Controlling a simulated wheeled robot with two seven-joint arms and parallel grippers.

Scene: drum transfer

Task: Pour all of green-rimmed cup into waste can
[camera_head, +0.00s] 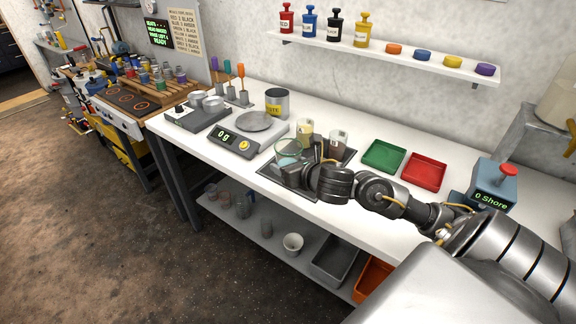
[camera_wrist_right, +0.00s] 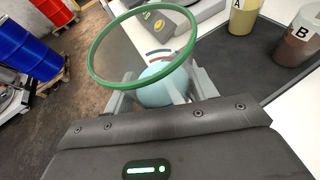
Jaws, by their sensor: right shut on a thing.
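The green-rimmed cup (camera_head: 288,146) is clear, with pale blue contents low inside. It also shows in the right wrist view (camera_wrist_right: 92,62), with the green rim nearest the camera. My right gripper (camera_head: 303,170) is shut on the cup, one finger on each side of it in the wrist view (camera_wrist_right: 164,94). The cup looks about upright over the dark tray (camera_head: 268,174); I cannot tell whether it touches the tray. The waste can (camera_head: 277,105), grey with a yellow label, stands behind and slightly left of the cup. My left gripper is out of view.
Cup A (camera_wrist_right: 242,20) with yellowish contents and cup B (camera_wrist_right: 298,40) with brown contents stand close to the right. The scale (camera_head: 235,143), reading 0 g, is left of the cup. Green (camera_head: 383,155) and red (camera_head: 424,171) trays lie right. A wall shelf (camera_head: 400,60) holds bottles.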

